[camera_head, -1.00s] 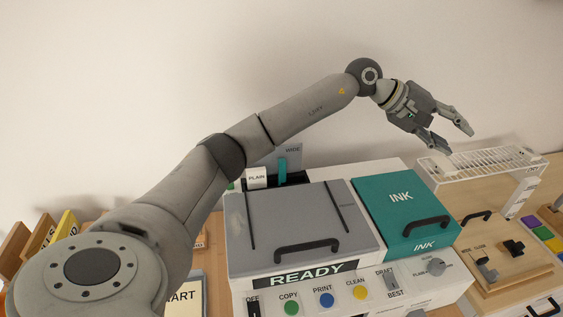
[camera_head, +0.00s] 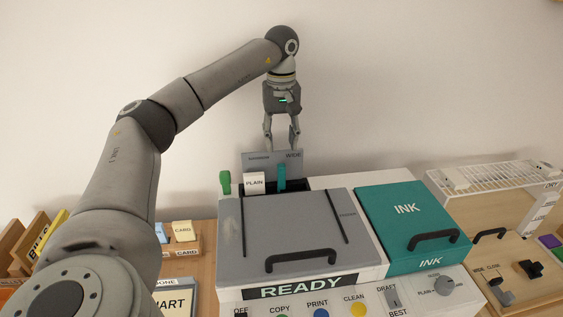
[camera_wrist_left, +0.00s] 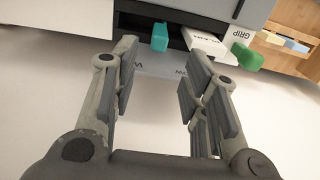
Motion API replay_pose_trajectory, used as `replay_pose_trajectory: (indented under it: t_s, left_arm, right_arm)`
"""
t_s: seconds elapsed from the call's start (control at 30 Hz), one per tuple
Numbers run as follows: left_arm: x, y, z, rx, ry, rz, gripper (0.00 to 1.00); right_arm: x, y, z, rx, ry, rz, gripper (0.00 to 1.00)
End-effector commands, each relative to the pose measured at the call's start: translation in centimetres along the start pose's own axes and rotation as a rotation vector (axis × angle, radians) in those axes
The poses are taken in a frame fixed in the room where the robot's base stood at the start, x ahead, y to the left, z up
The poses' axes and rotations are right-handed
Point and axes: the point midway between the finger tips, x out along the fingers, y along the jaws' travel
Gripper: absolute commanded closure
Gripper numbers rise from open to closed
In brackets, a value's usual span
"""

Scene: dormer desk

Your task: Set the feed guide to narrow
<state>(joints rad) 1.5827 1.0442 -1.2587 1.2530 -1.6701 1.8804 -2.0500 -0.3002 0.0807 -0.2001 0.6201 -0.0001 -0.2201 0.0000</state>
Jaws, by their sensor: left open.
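The feed guide, a teal upright tab (camera_head: 282,178), stands in the dark slot behind the printer's grey lid. It is nearer the WIDE end of the grey label plate (camera_head: 262,160); the word at the plate's left is too small to read surely. In the left wrist view the teal tab (camera_wrist_left: 160,38) shows between and beyond the fingertips. My left gripper (camera_head: 281,145) points down above the label plate, open and empty, apart from the tab. It also shows open in the left wrist view (camera_wrist_left: 160,68). My right gripper is not in view.
A white PLAIN card (camera_head: 254,183) stands just left of the guide, and a green grip (camera_head: 225,182) is left of that. The grey lid (camera_head: 290,225) and teal INK cover (camera_head: 405,215) lie in front and right. A white wire rack (camera_head: 500,177) stands farther right.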

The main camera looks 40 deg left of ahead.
Motion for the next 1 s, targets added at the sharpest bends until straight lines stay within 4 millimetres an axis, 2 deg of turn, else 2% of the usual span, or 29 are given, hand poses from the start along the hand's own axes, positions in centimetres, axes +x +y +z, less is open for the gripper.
replay_pose_trajectory:
  t_s: [0.2,0.4,0.77,0.83,1.0]
  left_arm:
    - [4.2,-0.1,0.0,-0.001,-0.002,-0.003,0.59]
    - [6.7,0.0,0.1,0.000,-0.001,0.000,0.59]
    - [7.4,0.1,0.1,0.001,0.000,0.002,0.59]
    - [7.4,0.1,0.1,0.001,0.000,0.002,0.64]
    - [7.4,0.1,0.1,0.001,0.000,0.002,0.86]
  right_arm:
    - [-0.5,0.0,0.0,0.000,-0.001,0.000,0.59]
    - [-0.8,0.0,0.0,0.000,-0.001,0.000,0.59]
    - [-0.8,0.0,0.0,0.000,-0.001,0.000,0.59]
    - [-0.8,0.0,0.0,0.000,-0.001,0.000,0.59]
    - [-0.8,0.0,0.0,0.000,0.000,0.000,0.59]
